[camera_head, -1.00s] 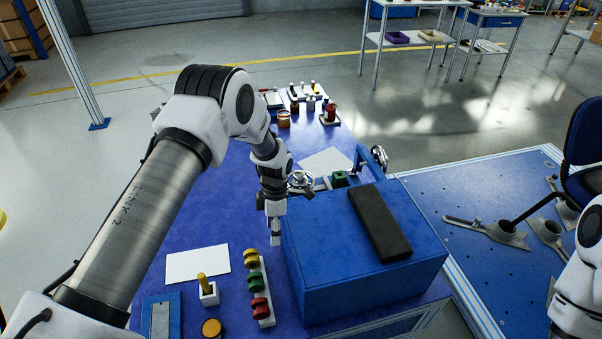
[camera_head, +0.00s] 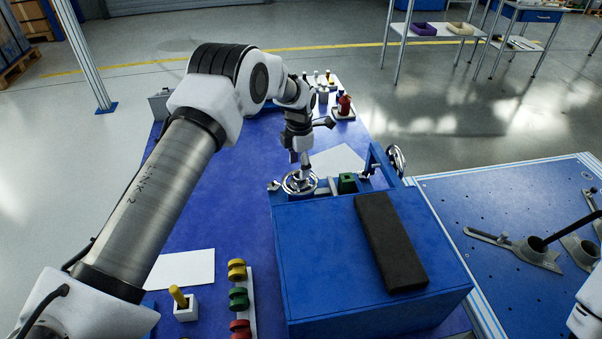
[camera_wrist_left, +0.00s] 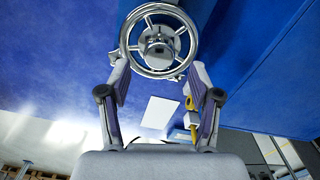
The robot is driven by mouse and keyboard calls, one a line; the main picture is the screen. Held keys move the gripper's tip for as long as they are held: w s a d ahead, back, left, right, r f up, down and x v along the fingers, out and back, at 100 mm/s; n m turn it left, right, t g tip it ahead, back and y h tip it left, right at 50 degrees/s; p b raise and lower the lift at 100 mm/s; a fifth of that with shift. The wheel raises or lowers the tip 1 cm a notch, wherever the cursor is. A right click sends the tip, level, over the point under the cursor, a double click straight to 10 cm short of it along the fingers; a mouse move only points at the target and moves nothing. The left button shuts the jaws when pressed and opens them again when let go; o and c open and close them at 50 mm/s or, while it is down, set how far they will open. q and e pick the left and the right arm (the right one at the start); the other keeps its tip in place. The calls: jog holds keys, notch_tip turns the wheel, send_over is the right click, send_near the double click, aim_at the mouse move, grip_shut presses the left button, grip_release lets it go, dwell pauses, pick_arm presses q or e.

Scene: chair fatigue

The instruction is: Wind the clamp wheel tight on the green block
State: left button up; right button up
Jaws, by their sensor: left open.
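The clamp's silver spoked wheel (camera_head: 299,183) is at the back left of the blue box, and the green block (camera_head: 347,183) sits just right of it in the clamp. My left gripper (camera_head: 304,166) is right at the wheel, pointing down. In the left wrist view, the wheel (camera_wrist_left: 144,67) is just beyond my open left fingertips (camera_wrist_left: 160,72), between their lines. Whether a finger touches the rim cannot be told. The green block is not visible in the wrist view. My right arm shows only at the lower right edge, its gripper out of frame.
The blue box (camera_head: 330,250) with a black pad (camera_head: 391,240) stands in front of the clamp. A second silver wheel (camera_head: 397,160) is at the back right. A rack of coloured spools (camera_head: 238,298) and white sheets lie on the blue table. Bottles stand at the back.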

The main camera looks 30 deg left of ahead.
aim_at(299, 175)
pick_arm(q)
notch_tip(299, 175, down, 4)
jog(key=shift+w+r, duration=0.15)
jog(key=c, duration=1.1)
jog(key=shift+c, duration=0.2)
